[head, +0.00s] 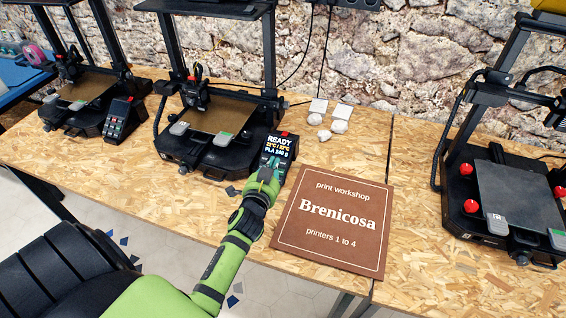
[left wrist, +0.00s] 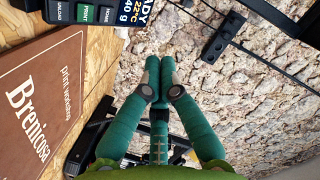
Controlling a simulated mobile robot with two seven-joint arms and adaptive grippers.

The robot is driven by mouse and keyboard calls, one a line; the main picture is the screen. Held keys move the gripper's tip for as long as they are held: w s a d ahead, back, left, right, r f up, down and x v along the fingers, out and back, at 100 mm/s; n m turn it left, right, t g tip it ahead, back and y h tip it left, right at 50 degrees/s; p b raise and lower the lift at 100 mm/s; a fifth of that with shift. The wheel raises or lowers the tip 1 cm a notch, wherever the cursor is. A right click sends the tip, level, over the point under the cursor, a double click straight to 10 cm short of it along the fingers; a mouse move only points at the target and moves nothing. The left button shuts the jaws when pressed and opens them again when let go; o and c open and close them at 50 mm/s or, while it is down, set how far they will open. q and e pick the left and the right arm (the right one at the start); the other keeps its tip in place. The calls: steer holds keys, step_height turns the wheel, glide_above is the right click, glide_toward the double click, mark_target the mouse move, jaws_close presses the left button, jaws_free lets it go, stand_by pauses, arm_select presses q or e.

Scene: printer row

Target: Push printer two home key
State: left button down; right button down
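The middle printer (head: 215,125) in the head view has a black control panel (head: 277,150) at its right front. Its screen reads READY, with temperatures and PLA 240 g. No printer number is legible. My left gripper (head: 274,172) is in front of the panel's lower part and hides its keys there. In the left wrist view, a row of keys shows at the top left, with a green print key (left wrist: 85,12) and a dark key (left wrist: 107,15) that seems labelled home. My left fingers (left wrist: 160,62) are together and empty, apart from the keys in that picture. My right gripper is not in view.
A brown Brenicosa sign (head: 332,222) lies right of my left forearm. Another printer (head: 85,95) with its own panel (head: 118,119) stands left, and one (head: 515,190) stands right. Small pale lumps (head: 340,127) lie near the stone wall (head: 390,50).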

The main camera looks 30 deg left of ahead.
mark_target(283, 164)
arm_select(q)
steer(key=shift+w+r+t, duration=0.3)
steer(key=shift+r, duration=0.1)
steer(key=shift+f, duration=0.1)
steer(key=w+f+b, duration=0.1)
steer(key=f+b, duration=0.1)
steer(key=w+f+b, duration=0.1)
steer(key=f+b, duration=0.1)
steer(key=w+a+f+b, duration=0.1)
steer(key=w+b, duration=0.1)
steer(key=b, duration=0.1)
steer(key=shift+w+f, duration=0.1)
steer(key=shift+f, duration=0.3)
steer(key=shift+w+a+f+b, duration=0.15)
steer(key=shift+w+f+b, duration=0.35)
steer(key=shift+w+b, duration=0.1)
stand_by(0.6)
steer(key=shift+w+f+b, duration=0.2)
steer(key=shift+f+b, duration=0.1)
